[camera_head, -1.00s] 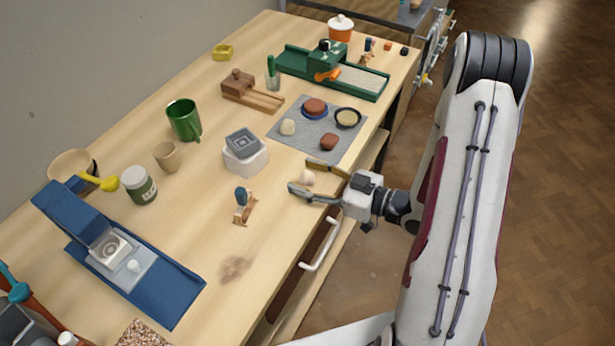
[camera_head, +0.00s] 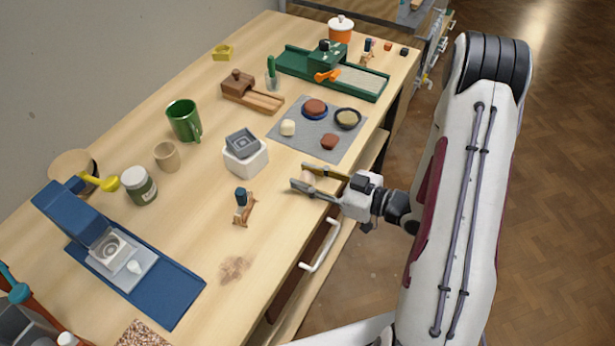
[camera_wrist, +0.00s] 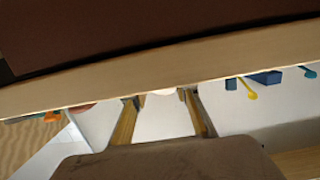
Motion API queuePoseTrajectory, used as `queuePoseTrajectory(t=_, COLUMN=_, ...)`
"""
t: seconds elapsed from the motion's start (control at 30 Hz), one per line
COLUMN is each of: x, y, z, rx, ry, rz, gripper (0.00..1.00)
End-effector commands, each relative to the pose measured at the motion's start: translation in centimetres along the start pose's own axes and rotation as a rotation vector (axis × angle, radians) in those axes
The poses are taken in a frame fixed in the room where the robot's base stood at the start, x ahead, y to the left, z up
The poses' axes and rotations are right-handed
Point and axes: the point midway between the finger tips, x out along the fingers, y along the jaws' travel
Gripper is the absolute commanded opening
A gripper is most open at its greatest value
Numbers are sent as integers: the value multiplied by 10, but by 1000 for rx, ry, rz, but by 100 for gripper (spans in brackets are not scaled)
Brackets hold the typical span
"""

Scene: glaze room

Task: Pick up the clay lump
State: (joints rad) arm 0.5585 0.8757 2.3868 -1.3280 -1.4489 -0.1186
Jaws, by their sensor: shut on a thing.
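A small pale pinkish clay lump (camera_head: 308,177) sits between the two fingers of my gripper (camera_head: 300,176), by the front edge of the workbench. The fingers are closed on its sides and hide part of it. In the wrist view the lump (camera_wrist: 163,92) shows as a pale shape between the fingertips (camera_wrist: 161,98), in front of the bench edge. Whether it touches the bench top cannot be told.
A grey mat (camera_head: 300,145) lies behind my gripper, with a cream lump (camera_head: 288,127), a reddish-brown lump (camera_head: 328,142) and two round dishes. A white block with a grey top (camera_head: 245,158) and a small wooden tool (camera_head: 243,210) stand left. The front bench top is mostly clear.

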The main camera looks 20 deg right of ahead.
Motion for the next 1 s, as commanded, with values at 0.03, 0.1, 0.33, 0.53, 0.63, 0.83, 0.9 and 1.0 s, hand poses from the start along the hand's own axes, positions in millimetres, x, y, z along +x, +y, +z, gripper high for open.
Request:
queuePoseTrajectory(t=0.03, x=0, y=0, z=0, rx=0, ry=0, rz=0, gripper=8)
queuePoseTrajectory(t=0.1, x=0, y=0, z=-1, rx=-1, ry=0, rz=0, gripper=8)
queuePoseTrajectory(t=0.33, x=-1, y=0, z=-9, rx=-2, ry=0, rz=0, gripper=8)
queuePoseTrajectory(t=0.53, x=-3, y=0, z=-23, rx=-3, ry=0, rz=0, gripper=8)
queuePoseTrajectory(t=0.63, x=-5, y=0, z=-32, rx=-3, ry=0, rz=0, gripper=8)
queuePoseTrajectory(t=0.83, x=-8, y=0, z=-54, rx=-4, ry=1, rz=0, gripper=8)
queuePoseTrajectory(t=0.9, x=-9, y=0, z=-61, rx=-4, ry=1, rz=0, gripper=8)
queuePoseTrajectory(t=1.0, x=-11, y=0, z=-71, rx=-3, ry=1, rz=0, gripper=8)
